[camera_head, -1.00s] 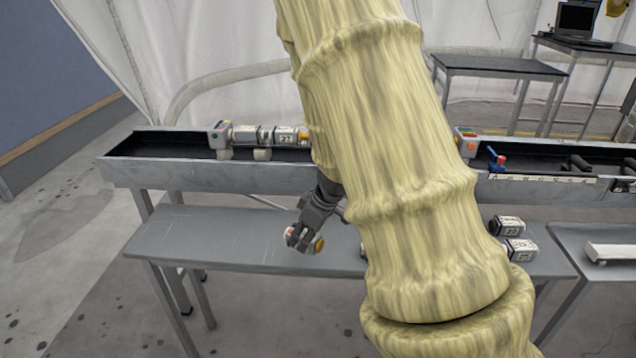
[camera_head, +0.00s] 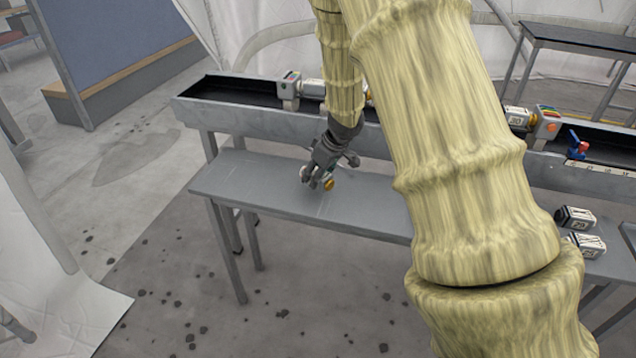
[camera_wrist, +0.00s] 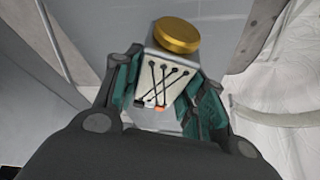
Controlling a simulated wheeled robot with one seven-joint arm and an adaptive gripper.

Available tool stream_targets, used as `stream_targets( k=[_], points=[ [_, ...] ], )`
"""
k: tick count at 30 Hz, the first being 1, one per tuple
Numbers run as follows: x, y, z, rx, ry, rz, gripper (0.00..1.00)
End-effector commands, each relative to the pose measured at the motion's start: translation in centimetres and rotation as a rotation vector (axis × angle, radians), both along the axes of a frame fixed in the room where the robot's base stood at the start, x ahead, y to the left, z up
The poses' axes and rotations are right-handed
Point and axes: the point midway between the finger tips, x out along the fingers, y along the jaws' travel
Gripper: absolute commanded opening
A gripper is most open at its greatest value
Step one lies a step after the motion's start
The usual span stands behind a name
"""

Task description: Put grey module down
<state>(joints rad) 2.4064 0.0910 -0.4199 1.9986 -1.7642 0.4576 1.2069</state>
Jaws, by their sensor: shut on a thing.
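My gripper (camera_head: 316,178) is shut on the grey module (camera_wrist: 172,72). In the wrist view the module sits between the two green-padded fingers, with a gold round cap at its far end and black lines and a small orange mark on its pale face. In the head view the module (camera_head: 328,184) is mostly hidden by the fingers; its gold cap shows. It is over the grey bench (camera_head: 260,185), close to its top. I cannot tell whether it touches the bench.
Two similar modules (camera_head: 575,217) (camera_head: 586,244) lie at the bench's right end. A raised trough (camera_head: 240,113) behind the bench holds more modules and a blue-and-red part (camera_head: 577,146). The bench's left part is clear. My arm hides the middle.

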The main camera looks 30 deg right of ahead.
Motion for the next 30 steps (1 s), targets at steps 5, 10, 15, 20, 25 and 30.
stream_targets(
  k=[5,10,15,20,25,30],
  points=[
    [0.0,0.0,-1.0,0.001,-0.001,-0.002,0.03],
    [0.0,0.0,-2.7,0.003,-0.001,-0.001,0.03],
    [0.1,0.0,-3.4,0.001,-0.002,-0.001,0.03],
    [0.0,0.0,-3.4,-0.001,-0.001,0.0,0.03],
    [0.0,0.0,-3.6,-0.001,-0.001,0.0,0.03],
    [0.0,0.0,-3.7,0.0,0.0,0.001,0.62]
  ],
)
